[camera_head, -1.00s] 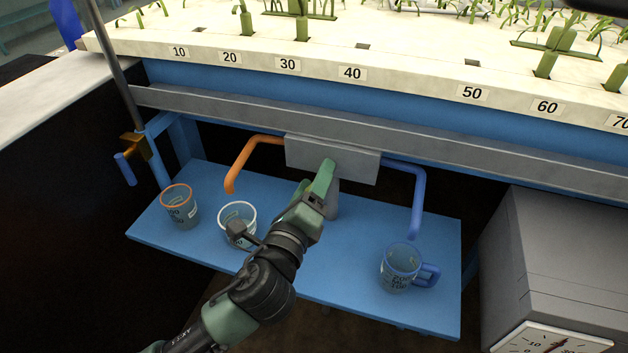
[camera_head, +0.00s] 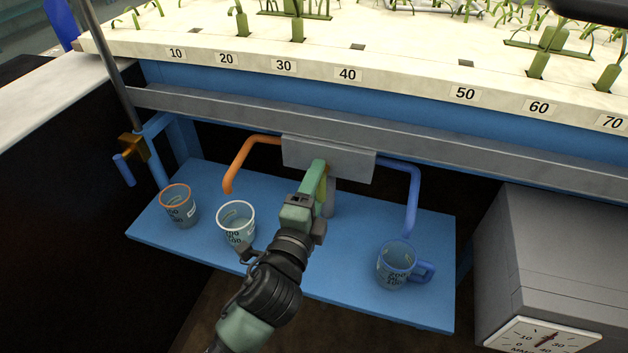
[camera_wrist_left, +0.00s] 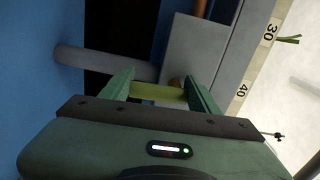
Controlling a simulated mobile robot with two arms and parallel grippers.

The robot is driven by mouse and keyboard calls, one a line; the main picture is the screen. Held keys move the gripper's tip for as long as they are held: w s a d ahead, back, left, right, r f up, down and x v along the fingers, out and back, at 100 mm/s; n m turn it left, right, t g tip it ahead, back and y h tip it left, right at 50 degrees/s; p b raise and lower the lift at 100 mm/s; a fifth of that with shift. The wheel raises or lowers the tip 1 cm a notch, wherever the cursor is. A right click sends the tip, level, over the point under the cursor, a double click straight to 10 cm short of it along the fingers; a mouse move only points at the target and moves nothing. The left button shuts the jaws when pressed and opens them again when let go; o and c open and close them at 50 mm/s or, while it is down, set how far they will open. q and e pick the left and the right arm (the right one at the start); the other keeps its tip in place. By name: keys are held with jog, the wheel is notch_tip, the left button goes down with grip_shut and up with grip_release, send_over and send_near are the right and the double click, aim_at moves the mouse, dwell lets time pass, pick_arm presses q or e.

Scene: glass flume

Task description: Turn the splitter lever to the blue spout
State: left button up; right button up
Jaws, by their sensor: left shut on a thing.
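The grey splitter box (camera_head: 345,160) sits under the flume's edge. An orange spout (camera_head: 236,165) bends down from its left side and a blue spout (camera_head: 414,195) from its right. A short grey pipe (camera_head: 329,203) hangs below the box. My left gripper (camera_head: 318,182) is in front of the box. In the left wrist view its fingers are shut on the yellow-green splitter lever (camera_wrist_left: 158,92), which lies across between them. In the head view the fingers hide most of the lever. My right gripper is not in view.
On the blue shelf (camera_head: 335,270) stand an orange-rimmed beaker (camera_head: 179,207), a white-rimmed beaker (camera_head: 237,228) close to my left wrist, and a blue-rimmed mug (camera_head: 396,266) below the blue spout. A grey cabinet with a dial (camera_head: 545,338) stands at right.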

pick_arm(q)
jog(key=n, duration=0.2)
jog(key=shift+s+d+f+n+p, duration=0.1)
jog(key=shift+d+n+p, duration=0.2)
jog(key=shift+n, duration=0.1)
jog(key=shift+s+d+n+p, duration=0.1)
jog(key=shift+d+n+p, duration=0.15)
jog(key=shift+n, duration=0.65)
jog(key=shift+d+n+p, duration=0.1)
jog(key=shift+n+p, duration=0.2)
jog(key=shift+n, duration=0.6)
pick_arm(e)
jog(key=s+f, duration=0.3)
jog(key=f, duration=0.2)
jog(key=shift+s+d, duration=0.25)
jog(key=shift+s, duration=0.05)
pick_arm(q)
jog(key=o, duration=1.4)
